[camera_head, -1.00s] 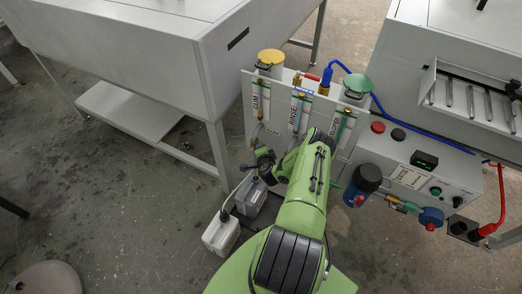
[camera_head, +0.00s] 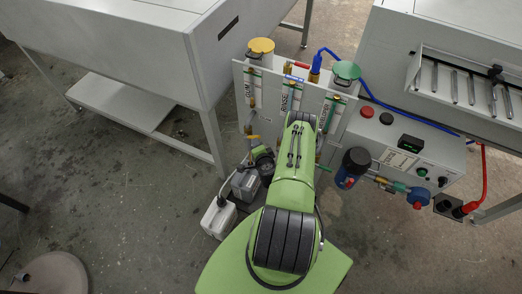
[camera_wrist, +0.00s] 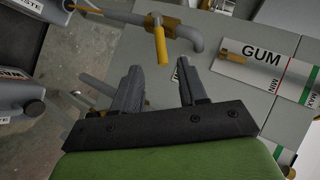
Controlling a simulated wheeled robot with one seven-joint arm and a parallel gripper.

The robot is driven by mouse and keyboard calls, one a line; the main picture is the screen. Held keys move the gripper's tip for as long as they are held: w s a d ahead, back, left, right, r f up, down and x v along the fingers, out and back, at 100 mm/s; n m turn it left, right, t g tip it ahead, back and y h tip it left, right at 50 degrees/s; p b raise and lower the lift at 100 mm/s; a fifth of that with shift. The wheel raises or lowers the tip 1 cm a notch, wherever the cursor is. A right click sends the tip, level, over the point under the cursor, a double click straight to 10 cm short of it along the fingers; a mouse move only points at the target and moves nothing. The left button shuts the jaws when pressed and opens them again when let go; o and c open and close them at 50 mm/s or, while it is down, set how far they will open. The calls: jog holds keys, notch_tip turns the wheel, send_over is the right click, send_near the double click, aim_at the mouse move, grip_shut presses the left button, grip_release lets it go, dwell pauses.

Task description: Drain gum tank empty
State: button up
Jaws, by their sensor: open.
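The gum tank with its yellow lid (camera_head: 261,46) stands at the left of the tank panel. Its GUM level gauge (camera_head: 250,88) shows below, and in the wrist view (camera_wrist: 265,58). A yellow valve handle (camera_wrist: 160,45) sits on the grey drain pipe (camera_wrist: 190,35) in the wrist view; it also shows small in the head view (camera_head: 252,138). My gripper (camera_wrist: 158,68) is open and empty, its fingertips just short of the handle. Contact is not visible.
Two jugs, grey (camera_head: 245,184) and white (camera_head: 219,217), stand on the floor below the panel. RINSE (camera_head: 286,97) and a green-lidded tank (camera_head: 346,71) are to the right. A control box (camera_head: 405,150) and blue filter (camera_head: 353,167) stand further right.

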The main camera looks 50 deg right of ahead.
jog(key=p+v, duration=0.6)
jog(key=p, duration=0.3)
